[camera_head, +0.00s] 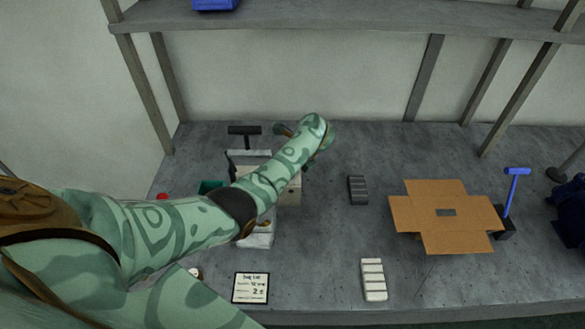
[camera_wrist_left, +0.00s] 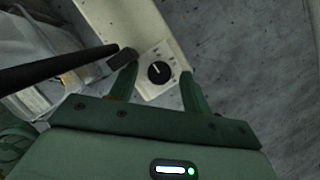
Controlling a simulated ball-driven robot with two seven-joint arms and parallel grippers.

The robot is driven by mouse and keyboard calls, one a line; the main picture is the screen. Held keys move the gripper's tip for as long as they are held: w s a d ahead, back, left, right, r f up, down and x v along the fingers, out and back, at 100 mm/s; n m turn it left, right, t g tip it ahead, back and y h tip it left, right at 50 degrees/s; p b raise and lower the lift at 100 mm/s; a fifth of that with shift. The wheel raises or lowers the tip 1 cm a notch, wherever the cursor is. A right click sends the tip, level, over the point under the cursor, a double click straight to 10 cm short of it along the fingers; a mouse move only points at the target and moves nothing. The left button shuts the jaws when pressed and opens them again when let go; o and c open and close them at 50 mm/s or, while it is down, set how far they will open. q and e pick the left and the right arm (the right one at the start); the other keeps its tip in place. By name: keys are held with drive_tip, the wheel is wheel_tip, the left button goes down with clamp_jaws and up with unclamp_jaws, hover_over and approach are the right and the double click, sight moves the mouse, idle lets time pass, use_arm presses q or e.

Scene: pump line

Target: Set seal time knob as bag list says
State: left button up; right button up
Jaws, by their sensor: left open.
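The seal time knob (camera_wrist_left: 159,72) is a round black dial with a light pointer line on a white plate (camera_wrist_left: 150,90). The plate is on the side of the pale sealer (camera_head: 290,192). In the left wrist view my left gripper (camera_wrist_left: 158,78) is open, with one green finger on each side of the knob; I cannot tell if they touch it. In the head view my left arm covers much of the sealer and hides the knob. The bag list (camera_head: 250,288) lies at the front, with a large 2 on its bottom line. My right gripper is not in view.
An open cardboard box (camera_head: 445,236) lies right of the sealer. A dark ribbed block (camera_head: 357,190) and a white ribbed block (camera_head: 374,280) lie between. A blue-handled tool (camera_head: 515,185) stands beyond the box. The grey bench (camera_head: 325,245) is clear between the sealer and the blocks.

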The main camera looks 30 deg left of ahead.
use_arm(q)
drive_tip(key=c, duration=1)
drive_tip(key=shift+m, duration=0.4)
drive_tip(key=shift+s+m+t, duration=0.15)
drive_tip(key=shift+m+t, duration=0.35)
drive_tip(key=shift+m, duration=0.4)
drive_tip(key=m, duration=0.2)
drive_tip(key=m+t+h, duration=0.1)
drive_tip(key=m, duration=0.1)
drive_tip(key=shift+s+a+m+h+p, duration=0.1)
drive_tip(key=shift+a+m+h+p, duration=0.05)
drive_tip(key=shift+m+h+p, duration=0.15)
drive_tip(key=shift+m+t, duration=0.3)
drive_tip(key=shift+m, duration=0.5)
drive_tip(key=shift+h, duration=0.3)
